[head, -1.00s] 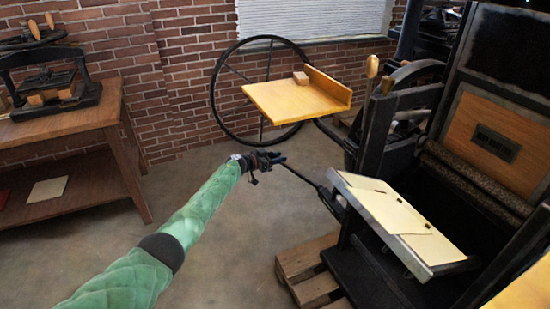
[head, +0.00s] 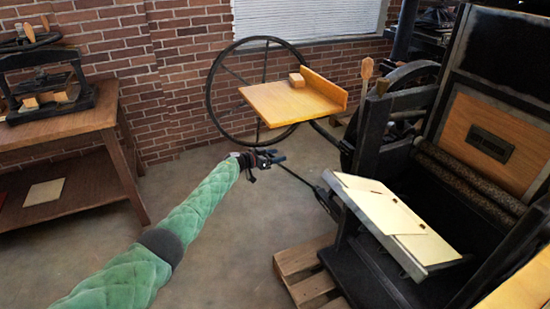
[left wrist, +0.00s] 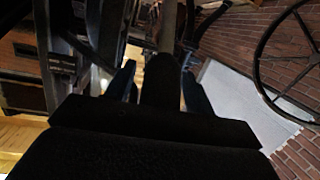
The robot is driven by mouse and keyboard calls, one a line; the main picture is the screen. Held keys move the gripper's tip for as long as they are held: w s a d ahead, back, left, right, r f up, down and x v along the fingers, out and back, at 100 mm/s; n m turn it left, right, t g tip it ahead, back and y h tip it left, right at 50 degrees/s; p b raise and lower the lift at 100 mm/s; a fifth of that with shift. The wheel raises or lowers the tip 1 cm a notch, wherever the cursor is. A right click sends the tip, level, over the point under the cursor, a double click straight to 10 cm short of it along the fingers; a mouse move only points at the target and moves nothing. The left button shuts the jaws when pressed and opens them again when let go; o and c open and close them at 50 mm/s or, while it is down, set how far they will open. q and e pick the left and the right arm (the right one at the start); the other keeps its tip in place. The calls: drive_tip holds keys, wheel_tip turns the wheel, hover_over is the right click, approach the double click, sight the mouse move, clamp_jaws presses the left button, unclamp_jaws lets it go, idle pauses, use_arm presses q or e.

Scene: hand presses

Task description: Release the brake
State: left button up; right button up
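A thin dark lever rod (head: 298,177) reaches out to the left from the low side of the black press (head: 490,185). I cannot tell for sure that it is the brake. My left gripper (head: 276,158) is at the rod's outer end, with its fingers apart. In the left wrist view, the two fingers (left wrist: 158,85) stand apart on either side of a dark central shape, with a greyish rod (left wrist: 168,28) beyond it. Contact with the rod cannot be made out. A lever with a wooden handle (head: 367,68) stands upright beside the press. My right gripper is not in view.
A wooden shelf board (head: 290,102) and a large spoked wheel (head: 222,95) are above and behind the gripper. A tilted cream-topped bed (head: 385,215) juts from the press above a pallet (head: 300,262). A wooden table (head: 60,130) stands left. The floor between is clear.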

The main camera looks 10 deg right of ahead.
use_arm(q)
drive_tip(key=shift+s+f, duration=0.1)
drive_tip(key=shift+f, duration=0.1)
drive_tip(key=shift+s+a, duration=0.1)
drive_tip(key=shift+a, duration=0.3)
drive_tip(key=p+v, duration=0.1)
drive_tip(key=v, duration=0.6)
drive_tip(key=shift+r, duration=0.2)
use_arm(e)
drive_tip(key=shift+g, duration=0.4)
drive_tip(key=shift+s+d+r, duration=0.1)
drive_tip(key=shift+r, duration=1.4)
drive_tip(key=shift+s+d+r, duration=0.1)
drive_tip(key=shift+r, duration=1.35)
use_arm(q)
drive_tip(key=shift+d, duration=0.1)
